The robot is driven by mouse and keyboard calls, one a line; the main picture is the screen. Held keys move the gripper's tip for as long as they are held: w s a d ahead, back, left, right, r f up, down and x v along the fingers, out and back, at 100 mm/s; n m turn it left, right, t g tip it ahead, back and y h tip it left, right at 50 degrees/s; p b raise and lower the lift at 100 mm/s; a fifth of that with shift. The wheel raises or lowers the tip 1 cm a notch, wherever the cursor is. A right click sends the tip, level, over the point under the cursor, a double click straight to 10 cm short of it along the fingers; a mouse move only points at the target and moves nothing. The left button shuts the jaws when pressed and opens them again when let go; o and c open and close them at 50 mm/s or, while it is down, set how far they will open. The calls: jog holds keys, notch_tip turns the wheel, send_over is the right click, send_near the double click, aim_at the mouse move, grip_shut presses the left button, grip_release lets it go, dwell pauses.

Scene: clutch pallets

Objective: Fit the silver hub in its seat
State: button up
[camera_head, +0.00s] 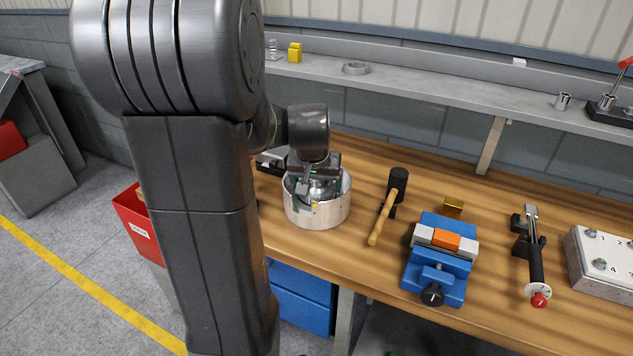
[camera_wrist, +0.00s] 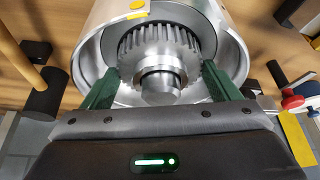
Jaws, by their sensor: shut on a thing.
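The silver hub (camera_wrist: 158,62), a toothed metal piece with a stepped centre, sits inside the round opening of a silver drum-shaped housing (camera_wrist: 93,40). In the head view the housing (camera_head: 318,212) stands upright on the wooden bench. My gripper (camera_wrist: 158,88) is over the housing's opening, its green fingers on either side of the hub. It is shut on the hub. In the head view my gripper (camera_head: 314,188) hides most of the hub. Whether the hub rests fully on the bottom of the housing cannot be told.
A hammer (camera_head: 388,204) lies right of the housing. Further right are a blue vise (camera_head: 436,272) with an orange block, a tool with a red knob (camera_head: 534,262) and a grey box (camera_head: 600,262). A shelf (camera_head: 430,84) runs behind. A red bin (camera_head: 137,228) stands at left.

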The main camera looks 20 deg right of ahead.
dwell(0.4)
jog(key=o, duration=1.3)
jog(key=shift+r+p, duration=2.65)
jog(key=shift+r, duration=0.9)
jog(key=shift+f, duration=0.15)
notch_tip(320, 180, down, 7)
jog(key=b, duration=0.5)
